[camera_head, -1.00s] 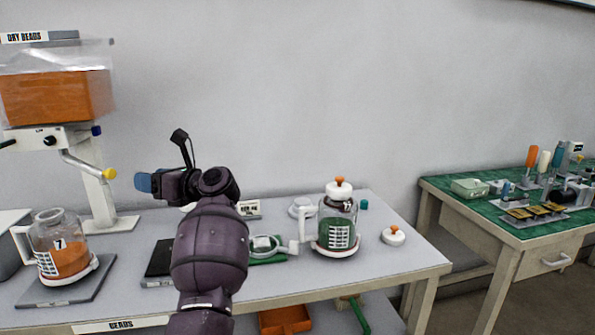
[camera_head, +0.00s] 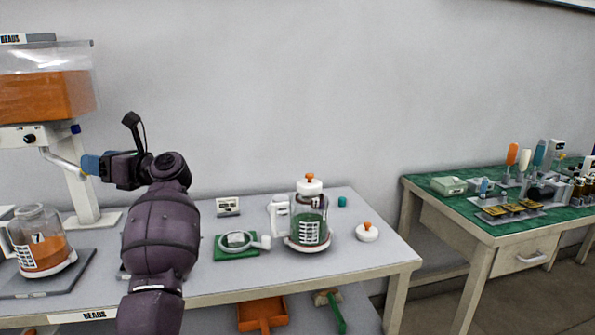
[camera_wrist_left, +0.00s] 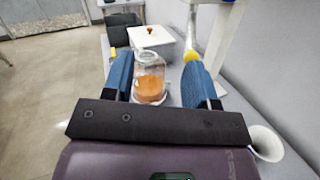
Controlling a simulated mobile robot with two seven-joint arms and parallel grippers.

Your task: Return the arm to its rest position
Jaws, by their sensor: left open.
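My left arm, purple and black, rises from the bottom of the head view over the left part of the bench. My left gripper (camera_head: 88,164) points left with its blue fingers near the dispenser's spout, and only its side shows there. In the left wrist view the two blue fingers (camera_wrist_left: 160,85) are wide apart and nothing is between their tips. A clear canister of orange beads (camera_wrist_left: 149,82) shows beyond and below them. The same canister (camera_head: 40,240) stands on a grey pad at the left of the head view. My right gripper is in neither view.
A bead dispenser (camera_head: 40,95) stands at the back left. A canister of green beads (camera_head: 309,225) with a white lid, a green pad with a white ring (camera_head: 235,245) and a loose lid (camera_head: 367,232) are on the bench (camera_head: 350,262). A green-topped table (camera_head: 480,225) stands at right.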

